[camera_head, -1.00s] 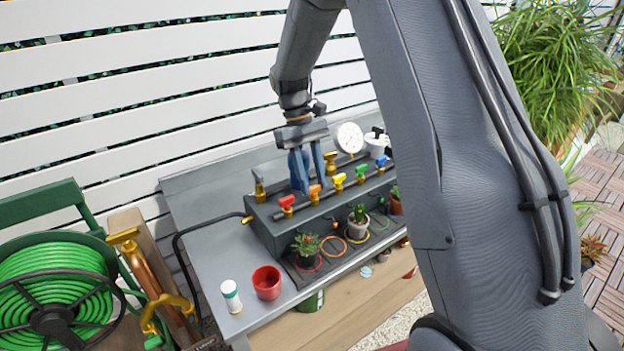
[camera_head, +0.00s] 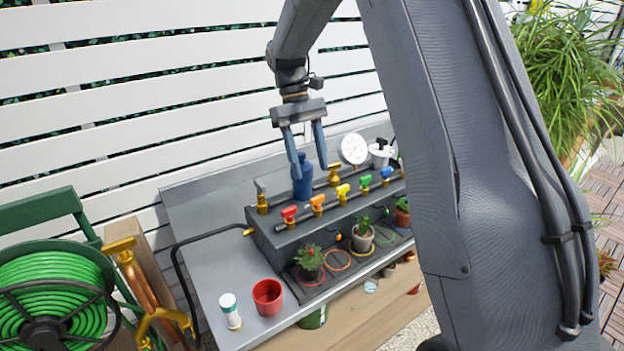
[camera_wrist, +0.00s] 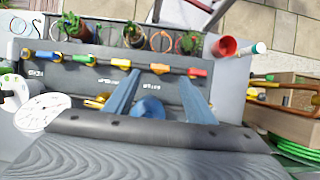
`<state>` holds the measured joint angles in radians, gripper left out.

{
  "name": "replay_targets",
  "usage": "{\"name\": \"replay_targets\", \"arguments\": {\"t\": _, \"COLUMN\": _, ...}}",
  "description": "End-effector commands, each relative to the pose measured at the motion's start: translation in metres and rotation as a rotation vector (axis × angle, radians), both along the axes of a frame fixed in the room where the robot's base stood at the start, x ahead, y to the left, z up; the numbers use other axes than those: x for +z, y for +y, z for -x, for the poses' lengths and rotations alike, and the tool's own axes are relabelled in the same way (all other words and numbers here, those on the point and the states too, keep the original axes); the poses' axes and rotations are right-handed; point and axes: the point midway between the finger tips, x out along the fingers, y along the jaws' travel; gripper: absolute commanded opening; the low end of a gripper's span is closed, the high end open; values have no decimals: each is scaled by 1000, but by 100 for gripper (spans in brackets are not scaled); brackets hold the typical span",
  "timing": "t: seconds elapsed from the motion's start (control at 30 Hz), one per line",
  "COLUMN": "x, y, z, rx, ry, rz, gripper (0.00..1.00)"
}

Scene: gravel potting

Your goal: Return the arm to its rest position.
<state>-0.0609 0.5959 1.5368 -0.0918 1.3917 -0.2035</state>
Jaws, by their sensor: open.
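My gripper (camera_head: 308,172) is open and empty, with its two blue-grey fingers spread above the grey valve box (camera_head: 268,238). A blue cylinder (camera_head: 303,178) stands upright on the back of the box, just below and between the fingertips in the head view. In the wrist view the blue cylinder (camera_wrist: 148,107) shows between the fingers of my gripper (camera_wrist: 158,95), and part of it is hidden by the gripper body. I cannot tell the exact gap between the fingers and the cylinder.
Colored valves (camera_head: 317,203) line the box, with a white gauge (camera_head: 354,149) behind. Potted plants (camera_head: 309,262) stand on the dark front mat. A red pot (camera_head: 267,297) and a white bottle (camera_head: 230,311) stand at the front left. A green hose reel (camera_head: 45,300) is at far left.

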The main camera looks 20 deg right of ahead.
Motion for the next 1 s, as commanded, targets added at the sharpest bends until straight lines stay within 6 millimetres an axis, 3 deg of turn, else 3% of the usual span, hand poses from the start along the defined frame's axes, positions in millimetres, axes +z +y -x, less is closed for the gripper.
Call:
{"name": "replay_targets", "arguments": {"t": 0.4, "x": 6, "y": 1, "z": -1, "rx": -1, "ry": -1, "rz": 0, "gripper": 50}}
{"name": "replay_targets", "arguments": {"t": 0.57, "x": 1, "y": -1, "z": 14, "rx": -20, "ry": -43, "rz": -8, "gripper": 50}}
{"name": "replay_targets", "arguments": {"t": 0.77, "x": -19, "y": -5, "z": 65, "rx": -89, "ry": -180, "rz": -31, "gripper": 50}}
{"name": "replay_targets", "arguments": {"t": 1.0, "x": -47, "y": -8, "z": 143, "rx": -195, "ry": -362, "rz": -58, "gripper": 50}}
